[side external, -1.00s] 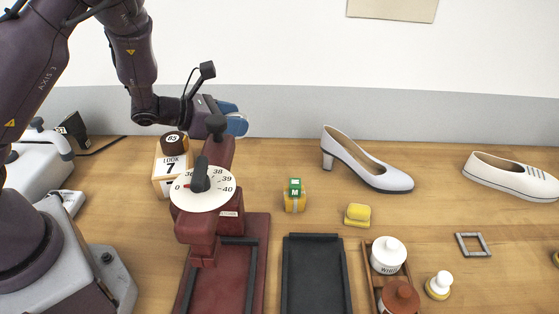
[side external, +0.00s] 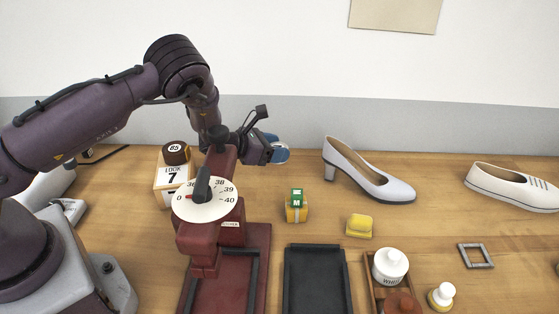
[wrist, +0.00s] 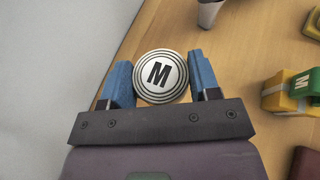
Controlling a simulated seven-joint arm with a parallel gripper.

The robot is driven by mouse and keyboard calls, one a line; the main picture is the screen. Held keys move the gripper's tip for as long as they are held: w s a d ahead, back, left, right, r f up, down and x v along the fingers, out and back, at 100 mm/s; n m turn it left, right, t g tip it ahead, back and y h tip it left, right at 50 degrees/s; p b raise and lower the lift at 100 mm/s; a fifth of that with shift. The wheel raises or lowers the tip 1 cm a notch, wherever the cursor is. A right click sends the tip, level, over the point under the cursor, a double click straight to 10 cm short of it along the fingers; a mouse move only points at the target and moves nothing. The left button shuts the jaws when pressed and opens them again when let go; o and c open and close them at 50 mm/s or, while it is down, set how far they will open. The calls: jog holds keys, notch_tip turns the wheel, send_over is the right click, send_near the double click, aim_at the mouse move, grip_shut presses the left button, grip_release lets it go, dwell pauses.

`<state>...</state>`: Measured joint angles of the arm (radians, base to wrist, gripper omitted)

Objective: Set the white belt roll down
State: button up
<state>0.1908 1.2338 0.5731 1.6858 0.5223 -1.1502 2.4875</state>
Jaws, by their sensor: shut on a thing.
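The white belt roll (wrist: 160,76) shows its round end with dark rings and a black M in the wrist view. My gripper (wrist: 162,78) has its two blue fingers shut on it, one on each side. In the side view my gripper (side external: 279,150) is behind the dark red press, near the back of the table and left of the grey heeled shoe. The roll is mostly hidden by the fingers there. I cannot tell its exact height over the table.
The dark red press (side external: 217,235) with its white dial stands in front of my gripper. Table between roll and shoe is bare.

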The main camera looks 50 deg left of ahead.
aim_at(280, 171)
jog(key=shift+w+a+f, duration=0.1)
jog(key=shift+w+f, duration=0.45)
jog(key=shift+f, duration=0.05)
jog(key=shift+w+f, duration=0.15)
jog(key=shift+f, duration=0.8)
jog(key=shift+w+f, duration=0.1)
jog(key=shift+f, duration=0.8)
jog(key=shift+f, duration=0.1)
jog(key=o, duration=1)
jog(key=shift+c, duration=0.2)
